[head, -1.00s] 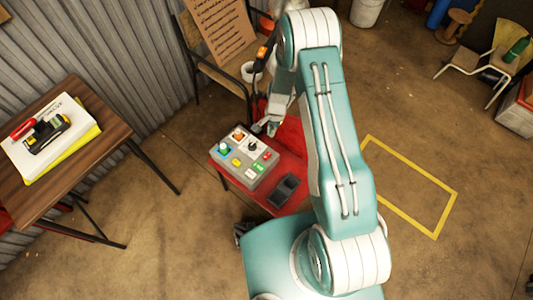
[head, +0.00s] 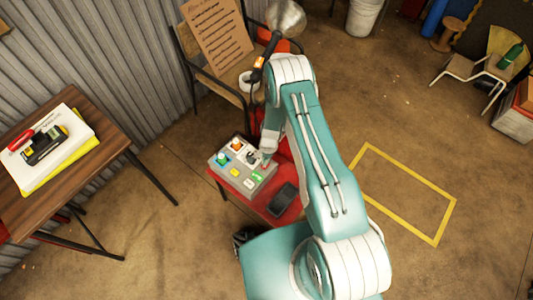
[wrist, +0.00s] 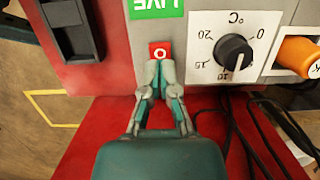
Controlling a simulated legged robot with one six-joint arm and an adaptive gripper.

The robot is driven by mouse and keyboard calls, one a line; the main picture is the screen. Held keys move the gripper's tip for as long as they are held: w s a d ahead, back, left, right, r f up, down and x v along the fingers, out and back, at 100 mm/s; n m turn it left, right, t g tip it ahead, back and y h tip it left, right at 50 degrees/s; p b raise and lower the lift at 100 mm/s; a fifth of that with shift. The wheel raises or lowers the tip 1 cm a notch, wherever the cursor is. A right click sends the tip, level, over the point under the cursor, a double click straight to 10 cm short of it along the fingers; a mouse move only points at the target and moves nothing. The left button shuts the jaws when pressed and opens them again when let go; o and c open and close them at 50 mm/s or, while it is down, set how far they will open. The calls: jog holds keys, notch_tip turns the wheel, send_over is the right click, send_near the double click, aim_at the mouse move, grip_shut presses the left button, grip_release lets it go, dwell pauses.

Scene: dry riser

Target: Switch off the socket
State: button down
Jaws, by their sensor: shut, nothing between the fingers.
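A grey control box (head: 227,178) stands on the red table. In the wrist view, its face shows a green label reading LIVE (wrist: 157,8), upside down, and a small red switch marked O (wrist: 160,48) just below it. My gripper (wrist: 158,68) is shut and empty, with its fingertips at the lower edge of the red switch; I cannot tell whether they touch it. The fingers partly cover the switch. In the head view, my gripper (head: 265,158) is over the box's right side, its tips largely hidden.
Right of the switch are a black temperature dial (wrist: 233,50) and an orange knob (wrist: 300,55). A black device (head: 283,198) lies on the red table (head: 262,205) beside the box. Black cables (wrist: 245,130) run over the table. A wooden table (head: 80,190) stands left.

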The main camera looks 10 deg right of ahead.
jog(key=shift+s+a+f, duration=0.1)
jog(key=shift+a+f, duration=0.05)
jog(key=shift+f, duration=0.65)
jog(key=shift+s+f, duration=0.25)
jog(key=shift+f, duration=0.1)
jog(key=shift+w, duration=0.1)
jog(key=shift+w+d, duration=0.5)
jog(key=shift+d, duration=0.15)
jog(key=shift+r, duration=0.1)
notch_tip(320, 180, up, 14)
jog(key=w+d, duration=0.2)
